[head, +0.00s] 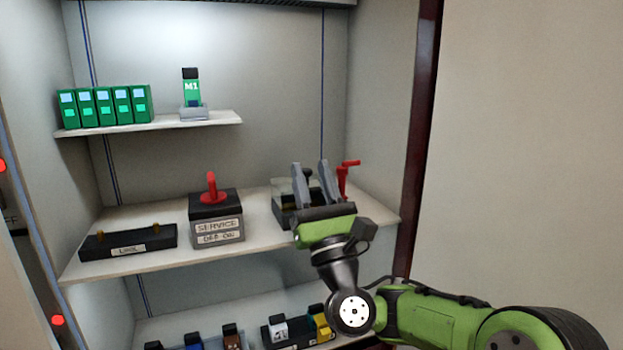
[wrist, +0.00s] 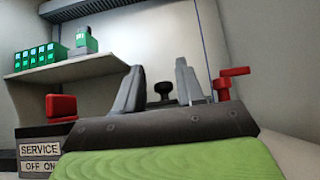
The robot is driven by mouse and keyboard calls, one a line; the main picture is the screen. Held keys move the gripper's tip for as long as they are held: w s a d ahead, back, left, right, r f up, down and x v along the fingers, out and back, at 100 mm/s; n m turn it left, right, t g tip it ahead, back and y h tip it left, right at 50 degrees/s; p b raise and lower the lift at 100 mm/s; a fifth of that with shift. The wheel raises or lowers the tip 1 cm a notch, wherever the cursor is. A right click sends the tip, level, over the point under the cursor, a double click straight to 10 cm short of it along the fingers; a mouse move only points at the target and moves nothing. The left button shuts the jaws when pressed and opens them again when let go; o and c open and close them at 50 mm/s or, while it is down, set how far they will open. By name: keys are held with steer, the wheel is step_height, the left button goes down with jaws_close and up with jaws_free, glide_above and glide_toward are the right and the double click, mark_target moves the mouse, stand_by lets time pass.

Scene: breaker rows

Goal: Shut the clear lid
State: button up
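A dark box (head: 284,215) stands on the right of the middle shelf, partly hidden behind my gripper. A faint see-through panel, apparently the clear lid (head: 282,187), shows at its upper left; I cannot tell its angle. My gripper (head: 310,172) is in front of the box with its two grey fingers apart and nothing held. In the wrist view my gripper (wrist: 160,75) is open, with a black knob (wrist: 164,91) showing beyond and between the fingers. The lid cannot be made out in that view.
A red lever (head: 346,178) rises just right of my fingers, close to the cabinet's right wall. A SERVICE switch box (head: 216,231) with a red handle and a low black block (head: 128,243) stand to the left. Green modules (head: 105,106) sit on the upper shelf (head: 150,126).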

steer(key=o, duration=0.3)
steer(key=shift+s+d+r, duration=0.15)
steer(key=shift+s, duration=0.2)
steer(key=shift+w, duration=0.15)
steer(key=shift+f, duration=0.2)
steer(key=b+v, duration=1.5)
steer(key=shift+s+f, duration=0.25)
